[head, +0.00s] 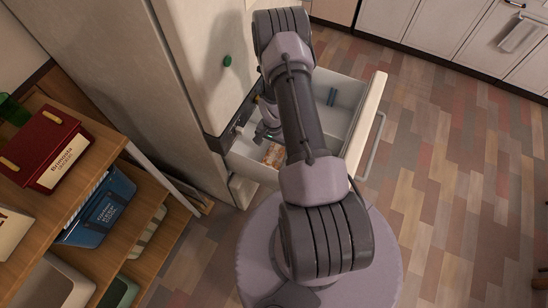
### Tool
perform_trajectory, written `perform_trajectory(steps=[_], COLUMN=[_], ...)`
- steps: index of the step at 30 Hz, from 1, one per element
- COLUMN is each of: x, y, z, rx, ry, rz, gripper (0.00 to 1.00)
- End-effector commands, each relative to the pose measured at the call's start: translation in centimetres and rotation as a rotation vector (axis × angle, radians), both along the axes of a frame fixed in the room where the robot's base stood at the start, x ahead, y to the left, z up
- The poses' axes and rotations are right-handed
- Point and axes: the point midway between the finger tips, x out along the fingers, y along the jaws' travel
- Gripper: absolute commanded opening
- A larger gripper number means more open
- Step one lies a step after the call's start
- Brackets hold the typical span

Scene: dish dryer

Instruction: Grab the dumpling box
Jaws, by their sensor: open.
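A small orange-and-white patterned package (273,155), which looks like the dumpling box, lies in the near left part of an open white drawer (347,120). Its right side is hidden behind my arm, and its label is too small to read. My gripper (266,135) is open and empty. It is at the drawer's left side, just above the package in the picture. I cannot tell whether it touches the package.
The drawer juts from the tall pale fridge (205,60), with its handle (372,145) on the right. A small blue object (332,96) sits at the drawer's far end. A wooden shelf with a red box (50,150) and a blue box (98,208) stands left. The floor at right is clear.

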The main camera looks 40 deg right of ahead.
Motion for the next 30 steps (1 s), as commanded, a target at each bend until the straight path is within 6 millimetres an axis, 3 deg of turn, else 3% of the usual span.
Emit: perform_trajectory(steps=[1,8,13,20,30], x=[0.0,-0.1,-0.3,-0.2,-0.2], y=[0.0,-0.4,-0.9,-1.0,-1.0], z=[-1.2,-3.4,-6.9,-7.0,-7.0], rx=[0.0,0.0,0.0,-0.001,-0.001], ry=[0.0,0.0,0.0,-0.002,0.0], rz=[0.0,0.0,0.002,0.002,0.001], gripper=[0.93,0.93,0.93,0.93,0.26])
